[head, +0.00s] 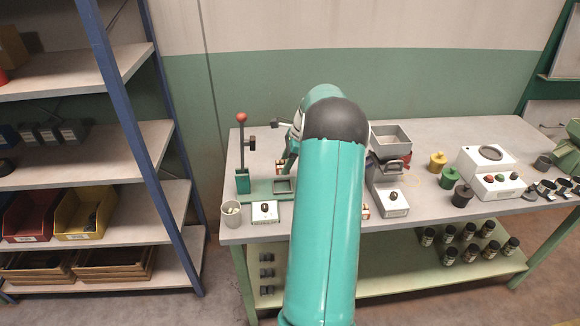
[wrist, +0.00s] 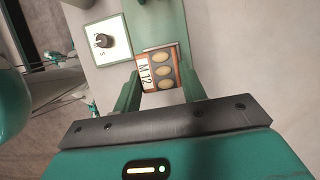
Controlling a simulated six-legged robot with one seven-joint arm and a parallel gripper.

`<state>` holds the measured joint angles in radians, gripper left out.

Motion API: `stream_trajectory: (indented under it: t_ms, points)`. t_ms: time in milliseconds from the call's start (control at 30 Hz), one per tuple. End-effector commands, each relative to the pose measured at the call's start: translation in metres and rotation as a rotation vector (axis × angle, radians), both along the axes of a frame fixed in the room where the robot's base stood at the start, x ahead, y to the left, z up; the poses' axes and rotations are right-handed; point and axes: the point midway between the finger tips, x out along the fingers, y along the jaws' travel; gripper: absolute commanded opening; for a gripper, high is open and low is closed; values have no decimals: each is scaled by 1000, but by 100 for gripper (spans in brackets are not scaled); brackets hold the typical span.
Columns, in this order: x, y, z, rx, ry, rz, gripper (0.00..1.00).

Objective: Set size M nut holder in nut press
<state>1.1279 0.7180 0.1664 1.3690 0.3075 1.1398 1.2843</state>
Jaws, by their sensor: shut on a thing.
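The nut holder (wrist: 163,70), a brown-edged block with three oval golden nuts and a label like "M 12", sits between my fingers in the wrist view. My gripper (wrist: 161,82) is shut on it. In the head view the holder (head: 280,168) shows small, just left of my arm, seemingly above the press bed. The nut press (head: 243,180) is green, with an upright lever and red ball. Its green base has a grey square bed (head: 284,186); the green base (wrist: 158,22) also shows beyond the holder in the wrist view. The gap between holder and bed cannot be judged.
A white box with a dark knob (head: 265,211) stands before the press; it shows in the wrist view (wrist: 98,42), marked S. A pale cup (head: 231,213) is at its left. My arm hides the table's middle. A grey hopper (head: 391,138) stands right of it.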

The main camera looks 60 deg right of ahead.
Motion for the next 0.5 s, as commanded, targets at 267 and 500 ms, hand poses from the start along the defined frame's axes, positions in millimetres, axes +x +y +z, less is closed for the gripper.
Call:
stream_trajectory:
  t_ms: [267,500]
  points:
    - [-1,-1,-19,1,-1,2,18]
    - [-1,0,-41,1,-1,2,18]
